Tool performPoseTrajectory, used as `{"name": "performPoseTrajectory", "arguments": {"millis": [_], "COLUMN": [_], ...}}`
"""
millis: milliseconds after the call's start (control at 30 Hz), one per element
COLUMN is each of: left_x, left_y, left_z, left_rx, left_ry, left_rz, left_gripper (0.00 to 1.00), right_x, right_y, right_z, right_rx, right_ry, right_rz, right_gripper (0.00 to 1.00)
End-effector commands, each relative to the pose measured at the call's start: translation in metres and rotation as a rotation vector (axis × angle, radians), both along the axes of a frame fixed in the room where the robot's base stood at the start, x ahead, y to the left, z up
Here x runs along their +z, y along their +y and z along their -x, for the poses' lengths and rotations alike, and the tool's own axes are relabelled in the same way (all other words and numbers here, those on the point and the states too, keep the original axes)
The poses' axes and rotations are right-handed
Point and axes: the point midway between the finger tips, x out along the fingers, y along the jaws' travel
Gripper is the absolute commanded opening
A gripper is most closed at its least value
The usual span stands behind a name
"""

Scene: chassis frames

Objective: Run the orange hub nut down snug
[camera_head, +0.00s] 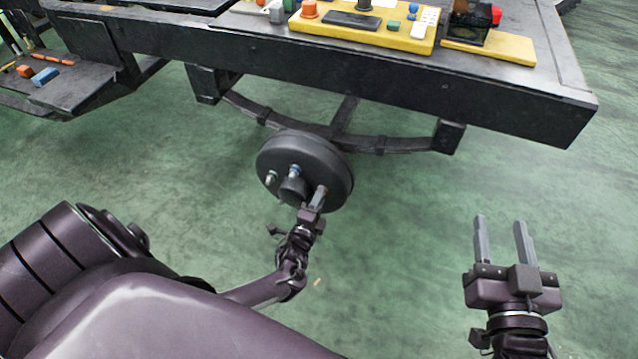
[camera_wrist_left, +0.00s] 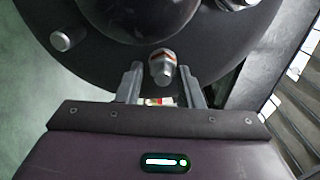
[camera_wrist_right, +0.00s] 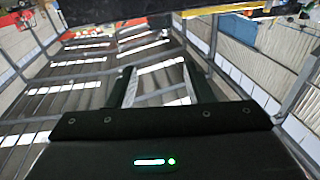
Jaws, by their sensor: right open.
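The round black hub (camera_head: 332,165) hangs below the chassis frame, with several studs on its face. In the left wrist view, one stud carries a silver nut with a thin orange band (camera_wrist_left: 162,66). My left gripper (camera_head: 316,198) is at the hub's lower right face. Its two fingers (camera_wrist_left: 160,86) stand apart on either side of that nut, with a gap on both sides. Another stud carries a nut with a blue band (camera_head: 294,171). A silver stud end (camera_head: 271,177) shows at left. My right gripper (camera_head: 503,240) is open and empty, away from the hub.
The black chassis frame (camera_head: 330,75) crosses above the hub, with a leaf spring (camera_head: 395,147) under it. A yellow tray (camera_head: 365,35) with parts lies on top. A low dark platform (camera_head: 85,80) with small items stands at left. The green floor around my right gripper is clear.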

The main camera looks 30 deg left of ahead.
Motion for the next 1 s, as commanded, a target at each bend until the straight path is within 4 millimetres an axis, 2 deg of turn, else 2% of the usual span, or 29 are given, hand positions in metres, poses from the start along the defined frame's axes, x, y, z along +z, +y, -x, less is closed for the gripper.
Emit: {"name": "performPoseTrajectory", "arguments": {"millis": [233, 467, 700, 900, 1000], "left_x": [0.002, 0.002, 0.002, 0.001, 0.001], "left_y": [0.000, -0.005, -0.012, -0.016, -0.017], "left_z": [0.002, 0.022, 0.050, 0.068, 0.073], "left_rx": [0.001, 0.000, 0.001, 0.001, 0.001], "left_ry": [-0.003, -0.001, 0.000, 0.000, 0.000], "left_rz": [0.000, 0.001, 0.001, 0.001, 0.001], "left_gripper": [0.34, 0.34, 0.34, 0.34, 0.34], "right_x": [-0.002, -0.051, -0.105, -0.135, -0.144], "right_y": [0.000, 0.000, -0.003, -0.007, -0.009], "right_z": [0.000, 0.010, 0.034, 0.053, 0.060], "right_rx": [0.001, 0.010, 0.026, 0.039, 0.042], "right_ry": [0.017, 0.223, 0.462, 0.607, 0.651], "right_rz": [0.008, 0.090, 0.188, 0.248, 0.265], "right_gripper": [0.46, 0.46, 0.46, 0.46, 0.46]}}
